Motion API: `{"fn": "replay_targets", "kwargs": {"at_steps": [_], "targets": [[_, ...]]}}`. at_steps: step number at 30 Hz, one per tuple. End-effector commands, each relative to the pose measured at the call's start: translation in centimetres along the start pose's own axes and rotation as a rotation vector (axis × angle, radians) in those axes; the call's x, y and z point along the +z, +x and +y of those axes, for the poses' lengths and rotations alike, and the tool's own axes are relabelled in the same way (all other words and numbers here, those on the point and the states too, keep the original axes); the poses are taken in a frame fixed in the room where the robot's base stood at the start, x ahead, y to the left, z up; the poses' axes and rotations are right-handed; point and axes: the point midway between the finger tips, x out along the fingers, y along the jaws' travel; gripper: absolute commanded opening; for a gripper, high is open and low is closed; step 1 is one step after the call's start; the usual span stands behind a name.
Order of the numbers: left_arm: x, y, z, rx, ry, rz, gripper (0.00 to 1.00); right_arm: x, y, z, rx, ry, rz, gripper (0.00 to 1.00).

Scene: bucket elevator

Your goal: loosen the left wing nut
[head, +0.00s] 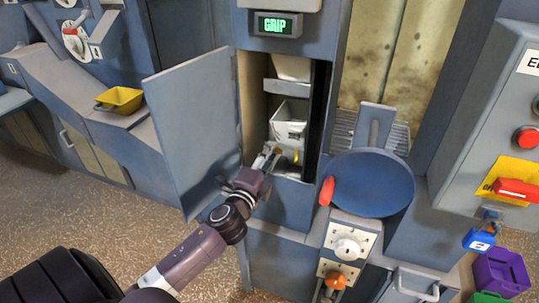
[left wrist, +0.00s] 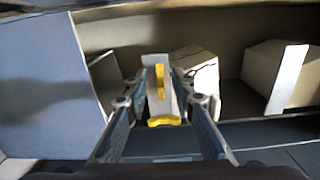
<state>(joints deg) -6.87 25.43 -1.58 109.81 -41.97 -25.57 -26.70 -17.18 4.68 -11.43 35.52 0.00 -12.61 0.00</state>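My left gripper (head: 270,157) reaches through the open door of the blue elevator casing to a pale bucket (head: 289,130). In the left wrist view the two fingers of my left gripper (left wrist: 159,84) stand apart, one on each side of a narrow pale plate (left wrist: 152,98). Two yellow wing nuts show there. One wing nut (left wrist: 160,78) is upright between the fingertips, with no clear contact. The other wing nut (left wrist: 165,121) lies crosswise, lower in the picture. I cannot tell which is the left one. My right gripper is not in view.
The casing door (head: 192,135) stands open on the left. A lit display (head: 278,25) above the opening reads "GRIP". A round blue cover (head: 372,184) with a red handle (head: 326,190) is to the right. A yellow bin (head: 120,100) is on the left bench.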

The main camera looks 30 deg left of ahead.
Motion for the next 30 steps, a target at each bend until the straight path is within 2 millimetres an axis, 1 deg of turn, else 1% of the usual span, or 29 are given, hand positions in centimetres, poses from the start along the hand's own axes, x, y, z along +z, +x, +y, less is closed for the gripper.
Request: {"fn": "replay_targets", "kwargs": {"at_steps": [8, 11, 14, 24, 27, 30], "targets": [[-0.1, -0.1, 0.0, 0.0, 0.001, 0.001, 0.25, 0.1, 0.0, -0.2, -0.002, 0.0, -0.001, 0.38], [-0.1, -0.7, 0.1, 0.002, 0.0, 0.002, 0.25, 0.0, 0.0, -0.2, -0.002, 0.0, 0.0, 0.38], [-0.1, -1.9, 0.2, 0.003, 0.0, 0.002, 0.25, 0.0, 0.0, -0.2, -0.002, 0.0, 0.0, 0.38], [0.0, -8.5, 0.2, 0.003, -0.002, 0.0, 0.25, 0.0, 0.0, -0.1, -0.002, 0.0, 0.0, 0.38], [0.0, -10.0, 0.2, 0.003, -0.002, 0.0, 0.25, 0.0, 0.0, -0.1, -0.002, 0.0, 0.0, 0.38], [0.0, -11.1, 0.1, 0.002, -0.003, 0.0, 0.25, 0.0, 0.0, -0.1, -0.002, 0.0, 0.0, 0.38]]}}
